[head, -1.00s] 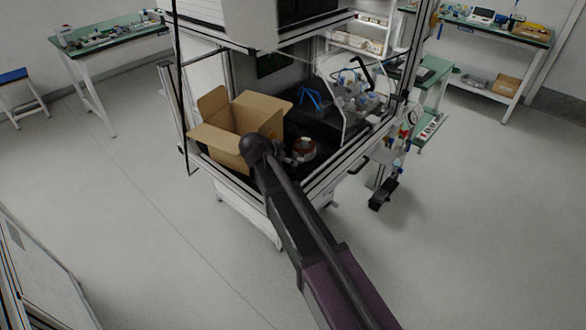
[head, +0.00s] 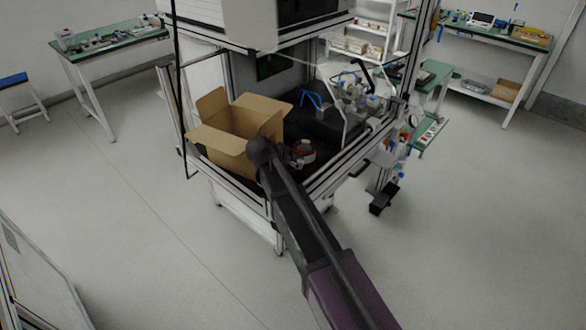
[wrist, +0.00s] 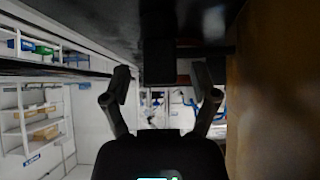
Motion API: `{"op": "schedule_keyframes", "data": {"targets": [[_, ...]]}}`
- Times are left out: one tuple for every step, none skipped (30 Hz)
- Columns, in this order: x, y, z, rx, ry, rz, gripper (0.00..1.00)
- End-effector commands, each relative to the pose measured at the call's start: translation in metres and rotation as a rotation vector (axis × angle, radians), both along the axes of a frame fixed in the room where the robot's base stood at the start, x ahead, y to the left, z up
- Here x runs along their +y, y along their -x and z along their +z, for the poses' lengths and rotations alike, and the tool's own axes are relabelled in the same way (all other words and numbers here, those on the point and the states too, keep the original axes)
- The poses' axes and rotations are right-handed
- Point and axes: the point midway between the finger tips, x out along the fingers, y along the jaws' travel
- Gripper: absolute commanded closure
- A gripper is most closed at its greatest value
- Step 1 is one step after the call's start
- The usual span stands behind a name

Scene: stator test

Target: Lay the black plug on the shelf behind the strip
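My gripper (wrist: 163,82) is open in the wrist view, with its two fingers spread apart. A black block (wrist: 158,62) shows beyond and between the fingertips, near the dark surface; I cannot tell whether it is the black plug. In the head view my gripper is mostly hidden behind my wrist, low over the machine's dark table beside the cardboard box. A white and red strip (head: 431,128) lies on a low green shelf (head: 418,147) at the right. I cannot make out the plug in the head view.
The open cardboard box (head: 228,150) stands left of my wrist and also fills the right side of the wrist view (wrist: 275,90). A copper-brown ring part (head: 304,150) lies close by. Machine frame posts surround the table. The floor at the right is open.

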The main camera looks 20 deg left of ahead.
Motion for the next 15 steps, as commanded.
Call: {"op": "schedule_keyframes", "data": {"targets": [[0.0000, 0.0000, 0.0000, 0.000, 0.000, 0.000, 0.41], [-0.0001, 0.0000, 0.0000, 0.000, 0.000, 0.000, 0.50], [-0.0001, 0.0000, 0.0000, 0.000, 0.000, 0.000, 0.61], [-0.0001, 0.0000, 0.0000, 0.000, 0.000, 0.000, 0.70], [-0.0001, 0.0000, 0.0000, 0.000, 0.000, 0.000, 0.79], [-0.0001, 0.0000, 0.0000, 0.000, 0.000, 0.000, 0.91], [-0.0001, 0.0000, 0.0000, 0.000, 0.000, 0.000, 1.00], [-0.0001, 0.0000, -0.0001, 0.000, 0.000, 0.000, 1.00], [-0.0001, 0.0000, -0.0001, 0.000, 0.000, 0.000, 1.00], [-0.0001, 0.0000, -0.0001, 0.000, 0.000, 0.000, 1.00], [-0.0001, -0.0001, 0.0000, 0.000, 0.000, 0.000, 1.00], [-0.0001, -0.0001, 0.0000, 0.000, 0.000, 0.000, 1.00], [-0.0003, -0.0001, -0.0001, 0.000, 0.000, 0.000, 1.00], [-0.0003, -0.0001, -0.0001, 0.000, 0.000, 0.000, 1.00], [-0.0003, -0.0001, -0.0001, 0.000, 0.000, 0.000, 1.00]]}}
